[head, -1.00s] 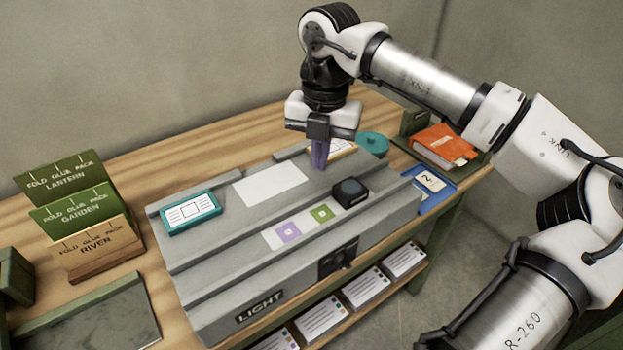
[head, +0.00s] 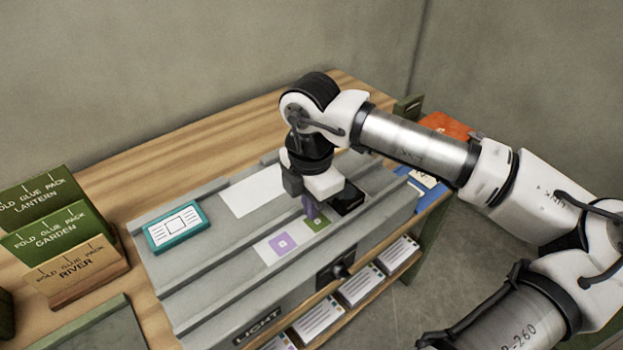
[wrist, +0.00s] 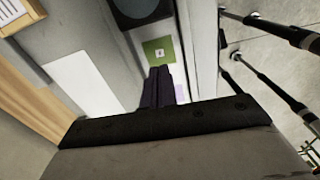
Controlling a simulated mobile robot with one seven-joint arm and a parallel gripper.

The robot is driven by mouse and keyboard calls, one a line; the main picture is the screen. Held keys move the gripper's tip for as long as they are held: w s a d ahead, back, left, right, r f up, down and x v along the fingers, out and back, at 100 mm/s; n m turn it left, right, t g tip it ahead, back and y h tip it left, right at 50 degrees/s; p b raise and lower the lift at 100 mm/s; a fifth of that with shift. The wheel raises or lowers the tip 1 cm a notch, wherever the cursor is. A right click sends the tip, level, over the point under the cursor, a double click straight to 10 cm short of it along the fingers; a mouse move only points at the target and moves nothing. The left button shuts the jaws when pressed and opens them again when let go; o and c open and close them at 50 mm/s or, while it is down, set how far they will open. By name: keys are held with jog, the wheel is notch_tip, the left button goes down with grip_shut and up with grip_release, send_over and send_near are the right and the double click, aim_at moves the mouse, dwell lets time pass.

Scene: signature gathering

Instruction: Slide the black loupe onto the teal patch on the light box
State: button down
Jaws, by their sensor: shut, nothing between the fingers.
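The black loupe (head: 349,199) sits on the right part of the grey light box (head: 204,283), partly hidden by my gripper in the head view. In the wrist view the loupe (wrist: 137,12) is cut by the top edge, with a round dark disc on top. My gripper (head: 311,210) points down, shut and empty, just left of the loupe and over the green patch (head: 321,221). In the wrist view the shut fingers (wrist: 159,72) are apart from the loupe, with the green patch (wrist: 160,50) between. A purple patch (head: 281,244) lies left of the green one. I see no plain teal patch.
A teal-framed card (head: 176,228) lies on the left of the light box. A white sheet (head: 250,195) lies at its back. Ridges run along the box, and a dark knob (head: 337,271) is on its front. Folder stands (head: 62,235) are at the left.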

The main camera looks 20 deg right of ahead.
aim_at(328, 214)
jog(key=shift+f, duration=0.95)
jog(key=shift+w+d+p, duration=0.2)
jog(key=shift+d+p, duration=0.2)
jog(key=shift+d, duration=0.2)
jog(key=shift+w+d+p, duration=0.2)
jog(key=shift+d+p, duration=0.2)
jog(key=shift+d, duration=0.2)
jog(key=shift+w+d+f, duration=0.1)
jog(key=shift+w+d, duration=0.15)
jog(key=shift+d, duration=0.5)
jog(key=shift+w+d+f+b, duration=0.1)
jog(key=shift+d+f+b, duration=0.05)
jog(key=shift+d+b, duration=0.3)
jog(key=shift+w+d+f+b, duration=0.1)
jog(key=shift+d+b, duration=0.2)
jog(key=shift+b, duration=0.2)
jog(key=shift+w+d+r, duration=0.1)
jog(key=shift+d, duration=0.15)
jog(key=shift+r, duration=0.15)
